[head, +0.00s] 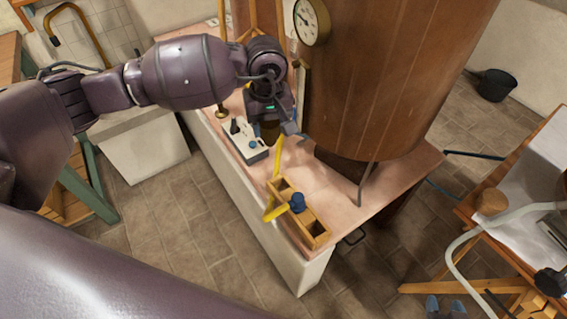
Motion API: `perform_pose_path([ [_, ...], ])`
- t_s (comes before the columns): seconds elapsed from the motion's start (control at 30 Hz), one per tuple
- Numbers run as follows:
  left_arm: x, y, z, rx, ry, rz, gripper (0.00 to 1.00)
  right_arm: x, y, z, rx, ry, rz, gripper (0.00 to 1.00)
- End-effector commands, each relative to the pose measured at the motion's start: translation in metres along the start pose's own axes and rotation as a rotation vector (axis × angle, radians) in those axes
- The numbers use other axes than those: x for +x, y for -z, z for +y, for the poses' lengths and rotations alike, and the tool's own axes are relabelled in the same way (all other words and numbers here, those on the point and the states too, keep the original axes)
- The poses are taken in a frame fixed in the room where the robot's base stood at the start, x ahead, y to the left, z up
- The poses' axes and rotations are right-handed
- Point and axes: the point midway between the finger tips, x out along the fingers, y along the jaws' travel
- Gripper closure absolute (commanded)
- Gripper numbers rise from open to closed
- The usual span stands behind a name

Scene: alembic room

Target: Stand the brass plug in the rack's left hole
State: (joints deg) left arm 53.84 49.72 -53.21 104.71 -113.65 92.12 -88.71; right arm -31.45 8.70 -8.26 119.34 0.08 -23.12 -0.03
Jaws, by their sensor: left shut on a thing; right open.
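My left gripper (274,130) reaches in from the upper left and is over the bench, beside the copper vessel. It is shut on a small brownish, brass-coloured thing (267,130), which looks like the brass plug and is partly hidden by the gripper. The wooden rack (317,229) lies at the near end of the bench, nearer than the gripper and apart from it. A blue-topped piece (298,201) stands in the rack's middle. An opening shows at each end of the rack; details are small. My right gripper is not in view.
A pale box with dark and blue knobs (246,145) stands left of the gripper. Yellow pieces (277,160) stick up by the rack. The large copper vessel (365,85) with a dial gauge (311,20) rises behind. The pinkish benchtop (335,190) is clear right of the rack.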

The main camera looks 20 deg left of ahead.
Motion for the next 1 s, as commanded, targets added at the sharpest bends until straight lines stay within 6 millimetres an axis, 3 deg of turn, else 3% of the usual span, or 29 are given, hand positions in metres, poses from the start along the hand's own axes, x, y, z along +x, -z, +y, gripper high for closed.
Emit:
perform_pose_path([
  [0.03,0.032,0.002,0.004,-0.035,0.008,-0.017,0.77,0.007,-0.023,-0.003,-0.001,0.004,-0.032,0.57],
  [0.2,0.083,0.009,0.014,-0.162,0.01,-0.015,0.77,0.015,-0.053,-0.005,-0.003,0.008,-0.08,0.57],
  [0.4,0.13,0.013,0.023,-0.275,0.006,-0.011,0.77,0.026,-0.071,-0.007,-0.011,0.016,-0.105,0.57],
  [0.6,0.15,0.016,0.027,-0.334,0.0,-0.003,0.77,0.028,-0.08,-0.009,-0.012,0.02,-0.122,0.57],
  [1.0,0.166,0.016,0.028,-0.347,-0.001,-0.002,0.77,0.029,-0.088,-0.011,-0.011,0.024,-0.137,0.57],
])
